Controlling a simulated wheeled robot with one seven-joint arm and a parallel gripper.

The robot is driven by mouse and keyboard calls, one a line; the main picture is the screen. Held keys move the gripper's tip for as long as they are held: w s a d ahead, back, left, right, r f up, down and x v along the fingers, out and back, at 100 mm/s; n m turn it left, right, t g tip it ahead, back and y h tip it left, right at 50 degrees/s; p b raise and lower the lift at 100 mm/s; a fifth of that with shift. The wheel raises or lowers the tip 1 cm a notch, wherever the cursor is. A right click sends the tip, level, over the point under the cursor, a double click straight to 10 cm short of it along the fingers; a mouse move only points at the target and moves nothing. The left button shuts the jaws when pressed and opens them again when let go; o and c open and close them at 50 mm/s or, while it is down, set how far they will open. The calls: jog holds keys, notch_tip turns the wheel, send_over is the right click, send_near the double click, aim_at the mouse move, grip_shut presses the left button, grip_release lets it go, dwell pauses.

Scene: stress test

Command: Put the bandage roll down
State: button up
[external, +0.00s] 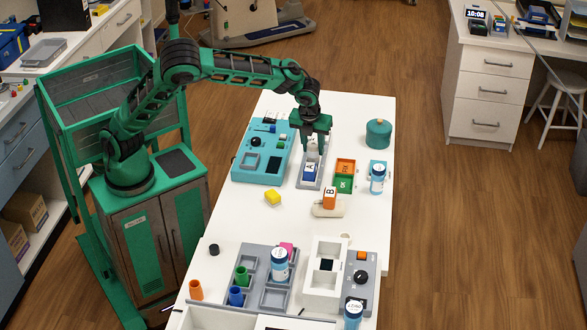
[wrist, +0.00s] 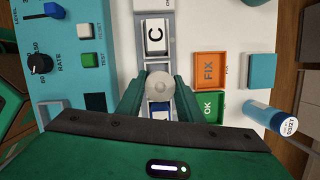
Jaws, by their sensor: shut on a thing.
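My gripper (external: 312,140) points down over the grey slotted tray (external: 299,184) on the white table. In the wrist view its two green fingers (wrist: 160,86) are shut on a pale, round-ended thing, which I take to be the bandage roll (wrist: 160,83). The roll shows as a small white patch between the fingers in the external view (external: 312,144). In the wrist view it appears over the tray, between a white block marked C (wrist: 156,37) and a blue-sided block (wrist: 160,111). I cannot tell whether it touches the tray.
A teal control panel (external: 250,172) lies left of the tray. Orange and green bins (external: 344,167) stand right, near a labelled bottle (external: 377,180) and teal canister (external: 378,134). An orange B block (external: 329,198) rests on a beige object (external: 326,210). Bare table surrounds the yellow block (external: 272,198).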

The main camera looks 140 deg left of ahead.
jog(key=shift+f, duration=0.25)
jog(key=shift+f, duration=0.35)
jog(key=o, duration=1.1)
jog(key=shift+o, duration=0.2)
jog(key=shift+r, duration=0.45)
jog(key=v, duration=1.2)
